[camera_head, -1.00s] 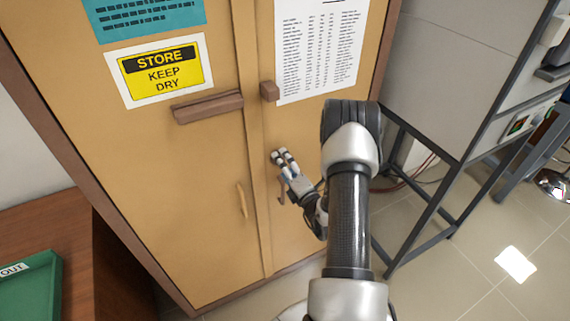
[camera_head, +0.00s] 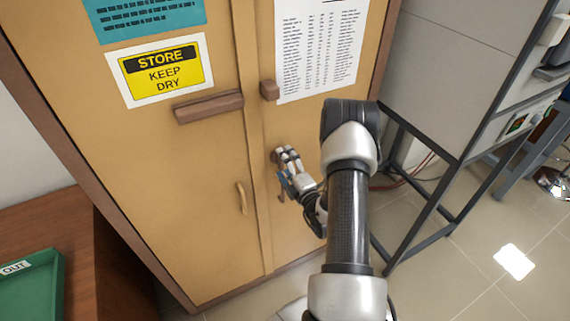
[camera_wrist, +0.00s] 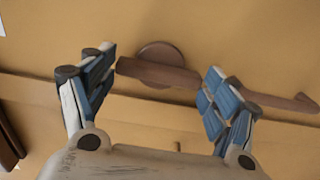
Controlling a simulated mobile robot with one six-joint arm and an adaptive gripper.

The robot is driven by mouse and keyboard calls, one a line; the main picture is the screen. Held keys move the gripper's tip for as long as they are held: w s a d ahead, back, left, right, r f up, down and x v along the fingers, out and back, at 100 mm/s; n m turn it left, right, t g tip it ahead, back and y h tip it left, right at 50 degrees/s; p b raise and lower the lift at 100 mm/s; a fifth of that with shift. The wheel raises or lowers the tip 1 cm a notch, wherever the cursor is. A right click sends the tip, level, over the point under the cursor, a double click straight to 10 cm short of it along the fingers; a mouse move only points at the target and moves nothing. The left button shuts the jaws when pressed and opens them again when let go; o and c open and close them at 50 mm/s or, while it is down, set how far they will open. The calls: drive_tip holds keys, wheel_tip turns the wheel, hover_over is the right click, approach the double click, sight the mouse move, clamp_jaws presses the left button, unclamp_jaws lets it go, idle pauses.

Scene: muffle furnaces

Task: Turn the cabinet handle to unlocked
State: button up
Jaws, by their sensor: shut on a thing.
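A brown turn handle (camera_wrist: 158,70) on a round base sits on the right door of the tan cabinet (camera_head: 212,180). In the wrist view its short bar runs nearly parallel to the door seam. My gripper (camera_wrist: 165,78) has one finger at each end of the bar and is shut on it. In the head view my gripper (camera_head: 287,154) is at the right door, just right of the seam, and mostly hides the handle. A thin brown hooked piece (camera_wrist: 280,98) shows past the right finger; I cannot tell if it joins the handle.
A pull (camera_head: 241,198) is on the left door. A grey metal frame (camera_head: 450,185) stands close on the right. A green tray (camera_head: 50,285) lies at lower left.

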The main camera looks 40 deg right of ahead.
drive_tip(key=o, duration=1.1)
drive_tip(key=shift+c, duration=0.2)
drive_tip(key=v, duration=1.2)
